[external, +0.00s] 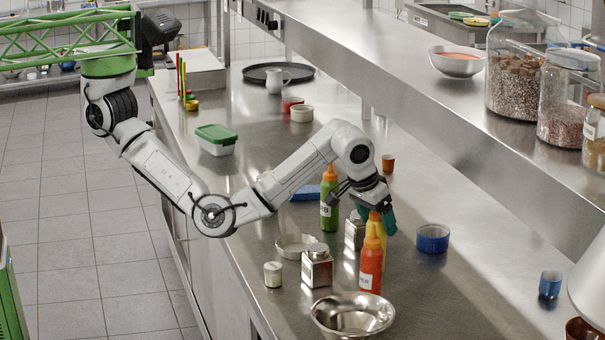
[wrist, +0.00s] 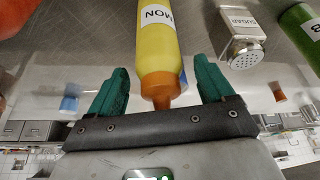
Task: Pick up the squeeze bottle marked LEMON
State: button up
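The yellow squeeze bottle with an orange cap (wrist: 160,45) stands in the wrist view between my two green fingers; its label shows only the letters MON. In the external view the yellow bottle (external: 381,229) is upright on the counter, partly hidden behind an orange-red bottle (external: 371,268). My gripper (wrist: 161,66) is open, with a finger on each side of the bottle's cap and shoulder and a visible gap at both sides. In the external view my gripper (external: 376,212) is low, around the bottle's top.
A green bottle (external: 329,208), metal shakers (external: 316,268) and a white dish (external: 295,246) stand to the left. A steel bowl (external: 353,318) is in front. A blue ramekin (external: 432,238) stands right, with clear counter around it. A steel shelf (external: 450,120) overhangs the back.

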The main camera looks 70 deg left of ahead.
grip_shut()
dwell(0.6)
jog(key=shift+r, duration=0.1)
